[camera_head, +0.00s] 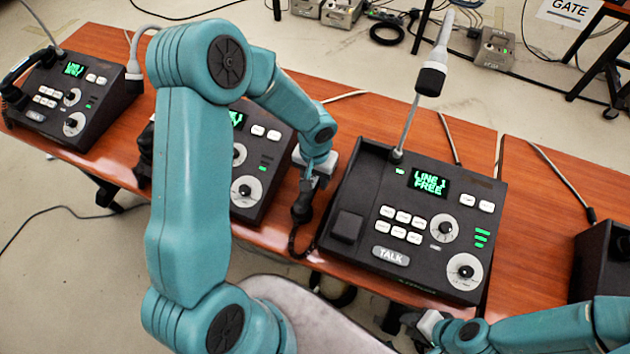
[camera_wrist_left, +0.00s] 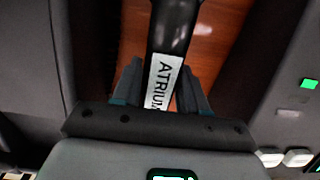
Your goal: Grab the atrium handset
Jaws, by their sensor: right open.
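The atrium handset is dark, with a white label reading ATRIUM, seen in the left wrist view (camera_wrist_left: 163,82). In the head view its lower end (camera_head: 302,208) shows between the middle console and the right console, with a coiled cord below it. My left gripper (camera_head: 318,168) is over its upper part. In the left wrist view the two fingers of my left gripper (camera_wrist_left: 161,95) stand on either side of the handset, with a narrow gap on the left side. My right gripper (camera_head: 432,325) is open at the table's front edge, apart from the handset.
The right console (camera_head: 400,215) shows LINE 1 FREE and carries an upright gooseneck microphone (camera_head: 431,80). The middle console (camera_head: 258,165) is partly hidden by my left arm. A left console (camera_head: 72,95) and a partly visible far-right console (camera_head: 600,258) also stand on the wooden table (camera_head: 470,150).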

